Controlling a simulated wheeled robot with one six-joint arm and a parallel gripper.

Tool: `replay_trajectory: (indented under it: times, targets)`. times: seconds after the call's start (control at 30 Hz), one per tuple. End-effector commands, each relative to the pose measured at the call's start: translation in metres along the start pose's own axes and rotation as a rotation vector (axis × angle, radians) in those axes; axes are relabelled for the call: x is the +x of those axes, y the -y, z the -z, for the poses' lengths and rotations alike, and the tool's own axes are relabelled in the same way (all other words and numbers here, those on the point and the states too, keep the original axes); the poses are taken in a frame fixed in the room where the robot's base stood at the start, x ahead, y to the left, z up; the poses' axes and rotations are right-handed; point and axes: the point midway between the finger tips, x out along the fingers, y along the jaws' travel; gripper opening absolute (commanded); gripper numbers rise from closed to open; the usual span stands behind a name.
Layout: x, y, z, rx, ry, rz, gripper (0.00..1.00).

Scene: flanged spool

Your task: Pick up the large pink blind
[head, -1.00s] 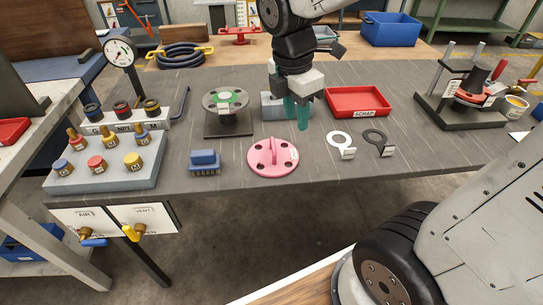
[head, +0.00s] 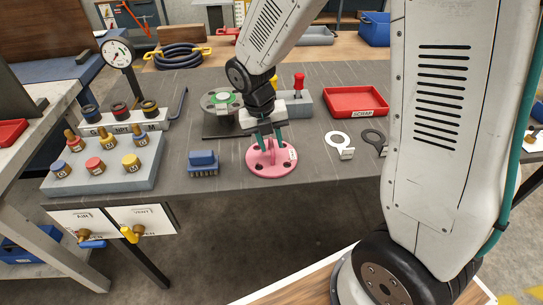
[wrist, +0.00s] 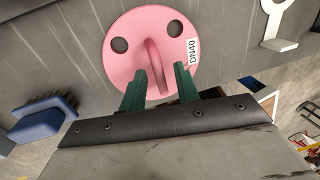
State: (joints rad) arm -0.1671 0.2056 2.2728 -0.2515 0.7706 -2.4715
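The large pink blind (head: 270,167) lies flat on the dark bench near its front edge. It is a round disc with holes, a raised handle in the middle and a white DN40 label. My gripper (head: 268,143) points down over it. In the wrist view, the blind (wrist: 125,60) shows with its handle upright, and the green fingers of my gripper (wrist: 160,82) stand apart, one on each side of the near end of the handle. The fingers are open; I cannot tell whether they touch the handle.
A blue brush (head: 203,162) lies left of the blind. The grey fitting block (head: 110,165) is further left, the flanged spool (head: 222,103) behind. White (head: 340,142) and black (head: 373,139) ring tags lie to the right, before the red scrap tray (head: 356,101).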

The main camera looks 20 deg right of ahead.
Motion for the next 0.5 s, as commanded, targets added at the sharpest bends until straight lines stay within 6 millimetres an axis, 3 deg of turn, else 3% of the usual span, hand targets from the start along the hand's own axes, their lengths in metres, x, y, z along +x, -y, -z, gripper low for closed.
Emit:
replay_trajectory:
  times: [0.13, 0.37, 0.5]
  targets:
    - [0.0146, 0.0003, 0.0008, 0.000, -0.002, 0.001, 0.32]
    - [0.0159, 0.0001, 0.0005, 0.001, 0.000, 0.000, 0.32]
    - [0.0157, 0.0001, 0.0005, 0.001, 0.000, 0.000, 0.00]
